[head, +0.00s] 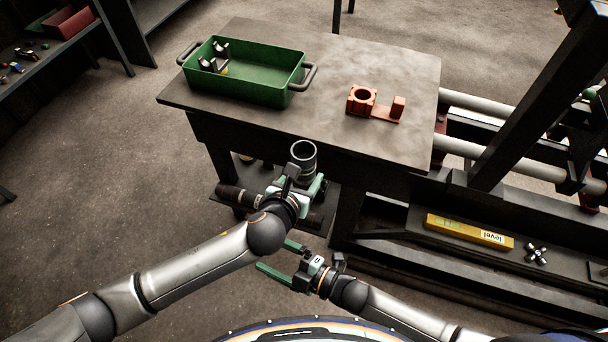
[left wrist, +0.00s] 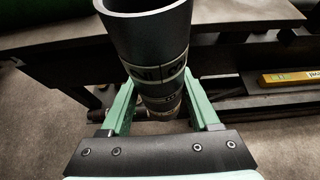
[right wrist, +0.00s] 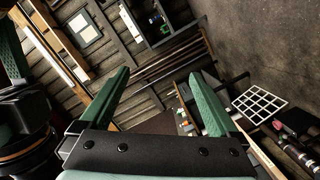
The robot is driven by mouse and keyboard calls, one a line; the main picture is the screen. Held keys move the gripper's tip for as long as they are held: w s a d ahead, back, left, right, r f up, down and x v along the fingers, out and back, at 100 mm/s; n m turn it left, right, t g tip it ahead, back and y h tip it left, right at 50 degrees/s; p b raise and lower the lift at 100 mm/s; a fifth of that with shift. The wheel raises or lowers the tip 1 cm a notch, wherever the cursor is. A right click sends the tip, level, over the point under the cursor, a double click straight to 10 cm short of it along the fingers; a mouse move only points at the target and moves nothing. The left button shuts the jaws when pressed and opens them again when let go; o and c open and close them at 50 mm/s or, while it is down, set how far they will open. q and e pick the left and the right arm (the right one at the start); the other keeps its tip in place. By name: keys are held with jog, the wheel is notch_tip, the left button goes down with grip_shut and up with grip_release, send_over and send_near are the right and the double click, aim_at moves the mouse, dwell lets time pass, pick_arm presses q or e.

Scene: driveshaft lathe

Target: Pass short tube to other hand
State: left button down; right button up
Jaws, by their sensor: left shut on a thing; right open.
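The short tube (head: 303,157) is a dark grey open-ended cylinder with light printed bands. My left gripper (head: 305,185) is shut on it and holds it upright in front of the table's front edge. In the left wrist view the tube (left wrist: 148,45) stands between the two green fingers of my left gripper (left wrist: 160,108), its open end up. My right gripper (head: 277,257) is open and empty, below and in front of the left one. In the right wrist view the fingers of my right gripper (right wrist: 163,95) are wide apart with nothing between them.
The table (head: 340,75) carries a green tray (head: 262,90) with small metal parts and an orange bracket (head: 375,103). A dark cylinder (head: 238,194) is by the table's lower shelf, left of my left gripper. A yellow level (head: 468,232) lies on the machine base at right.

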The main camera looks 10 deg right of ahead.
jog(key=s+d+f+m+h, duration=0.1)
jog(key=d+m+h, duration=0.4)
jog(key=d+m, duration=0.5)
jog(key=s+d+f+m+h, duration=0.2)
jog(key=s+d+m+h, duration=0.2)
jog(key=d+m, duration=0.6)
jog(key=d+h, duration=0.1)
jog(key=h, duration=0.1)
jog(key=shift+s+d+h, duration=0.2)
jog(key=shift+s+h, duration=0.1)
jog(key=shift+s, duration=0.05)
